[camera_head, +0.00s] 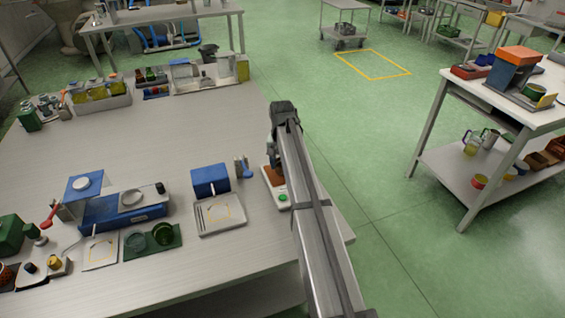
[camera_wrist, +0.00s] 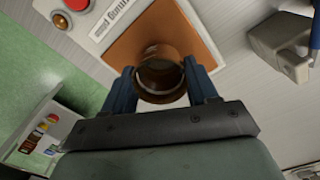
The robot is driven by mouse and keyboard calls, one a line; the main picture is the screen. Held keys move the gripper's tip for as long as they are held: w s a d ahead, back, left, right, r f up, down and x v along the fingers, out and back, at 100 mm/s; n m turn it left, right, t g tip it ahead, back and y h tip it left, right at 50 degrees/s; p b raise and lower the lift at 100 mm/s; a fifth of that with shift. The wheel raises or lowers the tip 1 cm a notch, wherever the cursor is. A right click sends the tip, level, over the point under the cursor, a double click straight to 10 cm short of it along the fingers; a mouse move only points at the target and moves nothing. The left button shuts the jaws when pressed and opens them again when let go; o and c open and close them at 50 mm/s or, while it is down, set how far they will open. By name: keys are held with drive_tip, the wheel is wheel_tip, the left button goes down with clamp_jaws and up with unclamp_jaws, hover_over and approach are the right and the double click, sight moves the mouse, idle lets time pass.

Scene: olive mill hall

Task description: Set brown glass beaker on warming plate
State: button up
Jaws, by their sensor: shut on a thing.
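The brown glass beaker (camera_wrist: 160,82) is between the two blue fingers of my gripper (camera_wrist: 160,72), which is shut on it. The warming plate shows in the wrist view as an orange-brown square top (camera_wrist: 205,50) in a pale housing with a printed label. The beaker is over this top, with its open rim toward the wrist camera. I cannot tell whether its base touches the plate. In the head view the warming plate (camera_head: 283,197) is at the right side of the table, partly covered by my arm. The beaker and fingertips are hidden there.
Left of the plate are a blue block (camera_head: 210,179) and a white tray (camera_head: 219,214). A blue device (camera_head: 122,212) and a green mat with glass vessels (camera_head: 171,247) stand farther left. Bottle racks (camera_head: 100,104) are at the back. The table's right edge is close.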

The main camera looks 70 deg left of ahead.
drive_tip(key=shift+f, duration=0.25)
drive_tip(key=o, duration=1.5)
drive_tip(key=shift+r, duration=3.5)
